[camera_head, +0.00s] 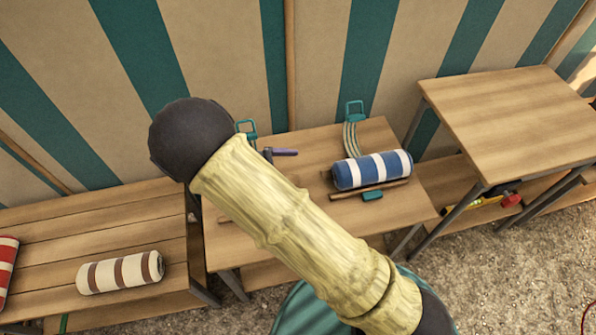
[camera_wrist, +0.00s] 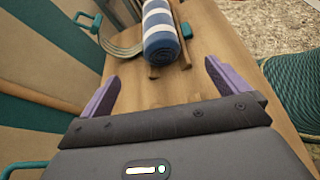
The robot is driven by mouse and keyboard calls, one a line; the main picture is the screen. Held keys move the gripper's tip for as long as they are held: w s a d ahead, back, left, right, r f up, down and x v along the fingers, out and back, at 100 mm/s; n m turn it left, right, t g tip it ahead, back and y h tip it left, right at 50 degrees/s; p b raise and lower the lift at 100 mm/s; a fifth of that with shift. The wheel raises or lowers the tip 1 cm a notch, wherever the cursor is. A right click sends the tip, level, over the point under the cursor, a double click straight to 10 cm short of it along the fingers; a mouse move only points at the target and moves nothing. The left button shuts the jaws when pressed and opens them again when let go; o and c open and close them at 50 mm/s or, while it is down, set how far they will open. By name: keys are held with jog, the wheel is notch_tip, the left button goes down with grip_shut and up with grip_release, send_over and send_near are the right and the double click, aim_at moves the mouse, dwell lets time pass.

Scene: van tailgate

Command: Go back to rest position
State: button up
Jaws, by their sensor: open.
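My gripper is open and empty in the wrist view (camera_wrist: 160,76), with its two purple fingers wide apart over the middle wooden table (camera_wrist: 135,92). In the head view, my arm hides most of the gripper; one purple finger (camera_head: 284,152) shows beyond it, above the middle table (camera_head: 390,212). A blue-and-white striped roll (camera_head: 372,170) lies on that table between wooden rails. It also shows ahead of the fingers in the wrist view (camera_wrist: 160,38), apart from them.
A brown-and-white striped roll (camera_head: 120,272) and a red-striped one (camera_head: 6,272) lie on the left bench (camera_head: 90,232). A higher, bare table (camera_head: 515,110) stands right. Teal handles (camera_head: 354,110) rise at the middle table's back edge. A striped cloth wall (camera_head: 230,60) stands close behind.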

dwell(0.3)
jog(key=s+d+r+m+g+y, duration=0.1)
jog(key=s+d+r+m+y, duration=0.2)
jog(key=d+m, duration=0.4)
jog(key=s+d+r+m+g+y, duration=0.1)
jog(key=d+r+m+y, duration=0.3)
jog(key=d+m+y, duration=0.15)
jog(key=s+d+r+m+y, duration=0.2)
jog(key=d+r+m+y, duration=0.15)
jog(key=d+m, duration=0.45)
notch_tip(320, 180, up, 27)
jog(key=p, duration=2.7)
jog(key=shift+s+r+y+p, duration=0.15)
jog(key=shift+y+p, duration=0.15)
jog(key=shift+p, duration=0.05)
jog(key=shift+a, duration=0.1)
